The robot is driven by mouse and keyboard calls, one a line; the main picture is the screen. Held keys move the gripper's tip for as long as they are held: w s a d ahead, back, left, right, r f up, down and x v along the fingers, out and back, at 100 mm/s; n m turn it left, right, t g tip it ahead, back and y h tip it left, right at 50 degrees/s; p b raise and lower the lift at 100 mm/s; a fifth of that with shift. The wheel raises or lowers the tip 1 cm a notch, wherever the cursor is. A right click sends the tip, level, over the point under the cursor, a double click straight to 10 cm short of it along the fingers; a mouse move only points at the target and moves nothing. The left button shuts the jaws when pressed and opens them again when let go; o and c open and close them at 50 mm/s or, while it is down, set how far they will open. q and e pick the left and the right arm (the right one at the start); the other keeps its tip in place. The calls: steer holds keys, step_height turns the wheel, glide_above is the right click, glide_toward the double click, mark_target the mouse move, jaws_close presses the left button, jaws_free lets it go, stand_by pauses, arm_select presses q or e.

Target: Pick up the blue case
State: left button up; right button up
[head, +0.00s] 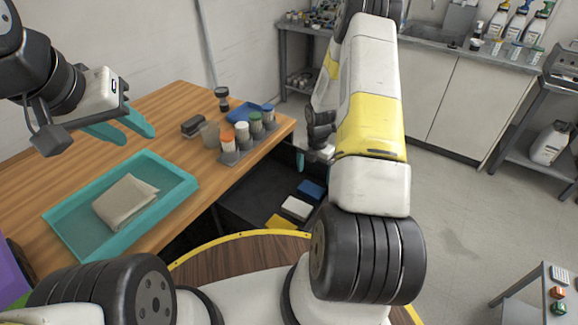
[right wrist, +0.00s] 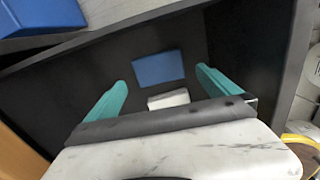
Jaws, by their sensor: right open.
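The blue case (head: 311,190) lies flat in a dark open drawer (head: 250,185) below the table. It also shows in the right wrist view (right wrist: 158,68), ahead of my right gripper (right wrist: 160,78). That gripper is open, with its two teal fingers wide apart on either side of the case in the picture and nothing between them. A white case (head: 296,208) and a yellow case (head: 281,222) lie in the drawer near the blue one. My left gripper (head: 138,138) is open and empty above the wooden table. In the head view my right arm hides most of the right gripper.
The drawer's dark walls surround the cases.

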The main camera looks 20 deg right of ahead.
mark_target(311, 189)
steer(key=f, duration=0.8)
steer(key=shift+a+f, duration=0.2)
steer(key=shift+a, duration=0.15)
steer(key=shift+r, duration=0.1)
steer(key=c, duration=1.1)
